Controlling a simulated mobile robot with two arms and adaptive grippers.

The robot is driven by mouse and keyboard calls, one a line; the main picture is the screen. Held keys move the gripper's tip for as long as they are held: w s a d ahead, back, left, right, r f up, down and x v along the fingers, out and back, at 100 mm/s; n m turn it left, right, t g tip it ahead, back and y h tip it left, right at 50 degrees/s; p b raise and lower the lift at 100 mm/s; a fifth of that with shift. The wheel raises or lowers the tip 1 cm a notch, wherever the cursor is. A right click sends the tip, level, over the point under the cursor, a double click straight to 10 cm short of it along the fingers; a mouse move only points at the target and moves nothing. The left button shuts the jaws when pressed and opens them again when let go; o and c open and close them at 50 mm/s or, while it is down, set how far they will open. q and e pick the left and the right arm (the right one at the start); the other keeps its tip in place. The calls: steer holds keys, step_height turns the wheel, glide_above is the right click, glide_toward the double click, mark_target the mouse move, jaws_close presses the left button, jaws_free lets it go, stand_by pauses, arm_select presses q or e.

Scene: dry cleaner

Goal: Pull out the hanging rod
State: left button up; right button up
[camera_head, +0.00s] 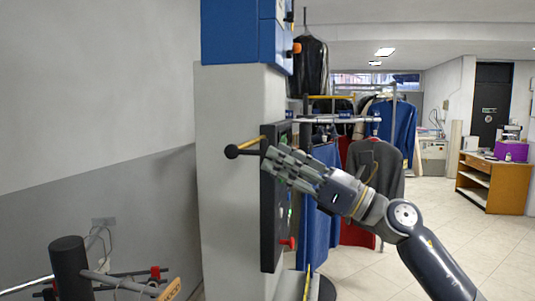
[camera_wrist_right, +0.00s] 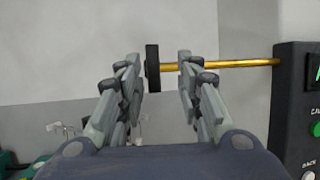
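My right gripper (camera_head: 270,162) is at the panel, just right of and below the rod end. In its wrist view the gripper (camera_wrist_right: 158,78) is open, with the black end showing between the fingertips. The right finger hides part of the bar. I cannot tell whether they touch. My left gripper is not in view.
The panel is mounted on a grey pillar (camera_head: 225,200) under a blue box (camera_head: 230,32). A red knob (camera_head: 288,243) sticks out low on the panel. A black post (camera_head: 70,265) stands at lower left. Clothes racks (camera_head: 400,125) and a wooden counter (camera_head: 495,180) are behind.

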steer(key=v, duration=0.7)
steer(key=shift+s+d, duration=0.2)
steer(key=shift+d, duration=0.15)
steer(key=shift+w+f, duration=0.1)
